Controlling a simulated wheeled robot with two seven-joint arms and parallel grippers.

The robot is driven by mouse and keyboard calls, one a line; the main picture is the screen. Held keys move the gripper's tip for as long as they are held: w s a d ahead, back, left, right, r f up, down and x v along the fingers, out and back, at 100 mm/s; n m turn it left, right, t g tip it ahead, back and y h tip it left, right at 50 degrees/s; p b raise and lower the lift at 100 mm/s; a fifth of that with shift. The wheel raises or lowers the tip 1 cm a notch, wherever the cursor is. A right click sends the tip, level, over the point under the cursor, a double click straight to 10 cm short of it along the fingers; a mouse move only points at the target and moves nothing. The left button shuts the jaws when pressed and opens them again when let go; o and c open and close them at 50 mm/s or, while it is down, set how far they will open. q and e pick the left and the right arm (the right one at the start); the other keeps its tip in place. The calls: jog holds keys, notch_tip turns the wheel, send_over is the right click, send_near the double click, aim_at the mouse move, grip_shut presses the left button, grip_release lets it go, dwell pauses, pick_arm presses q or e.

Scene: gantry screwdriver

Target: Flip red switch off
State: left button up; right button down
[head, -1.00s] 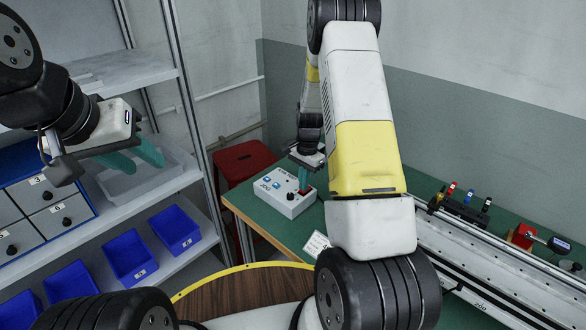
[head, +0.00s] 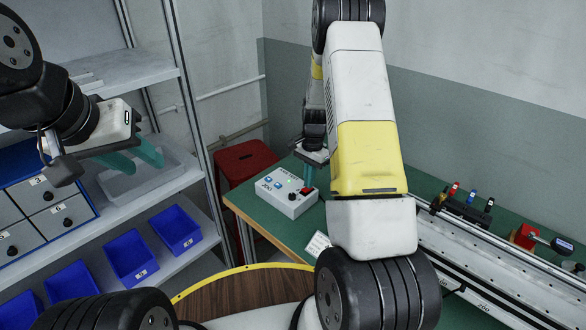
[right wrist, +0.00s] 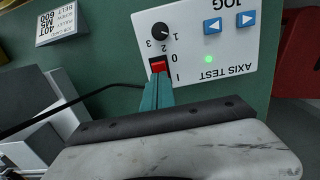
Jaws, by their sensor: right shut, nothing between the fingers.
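The control box (head: 284,203) stands on the green table, with a red switch (head: 307,190) at its right end. In the right wrist view the red switch (right wrist: 158,66) sits beside the "0" and "I" marks, partly hidden by my fingertips. Which way it is tipped I cannot tell. A green lamp (right wrist: 208,59) on the box is lit. My right gripper (head: 310,183) is shut and empty, with its teal fingertips (right wrist: 157,82) at the switch, seemingly touching it. My left gripper (head: 139,157) is open and empty, in front of the shelf at the left.
The box also has a black knob (right wrist: 159,30) and blue arrow buttons (right wrist: 213,27). A red stool (head: 243,160) stands behind the table. A rail (head: 500,270) runs along the right. Shelves with blue bins (head: 130,256) fill the left.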

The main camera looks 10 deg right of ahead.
notch_tip(320, 180, up, 13)
jog(key=shift+w+r, duration=0.15)
jog(key=shift+w, duration=0.05)
jog(key=shift+d, duration=0.15)
